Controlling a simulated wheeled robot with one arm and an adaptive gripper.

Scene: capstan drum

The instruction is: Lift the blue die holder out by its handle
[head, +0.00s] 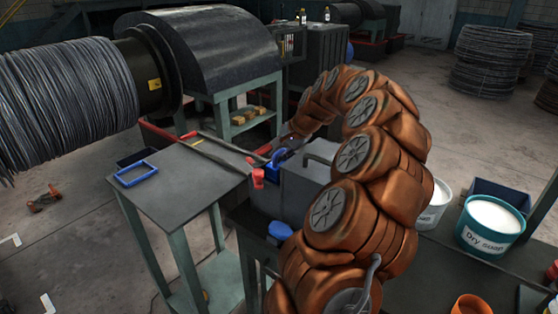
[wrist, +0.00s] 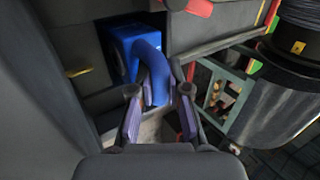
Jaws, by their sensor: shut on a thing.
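The blue die holder (head: 271,170) sits at the edge of the grey box, partly hidden by its own handle. In the wrist view its blue body (wrist: 128,42) stands in a recess between grey walls, and its curved handle (wrist: 150,62) comes towards me. My gripper (wrist: 158,100) has its two fingers on either side of the handle and is shut on it. In the head view my gripper (head: 290,142) is small and dark at the handle, at the end of my orange arm. The lower part of the holder is hidden.
A red part (head: 258,178) is close beside the holder. A grey table (head: 180,180) with a blue square frame (head: 137,174) stands to the left. A large wire drum (head: 65,100) is at the far left. A Dry soap bucket (head: 490,225) stands at the right.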

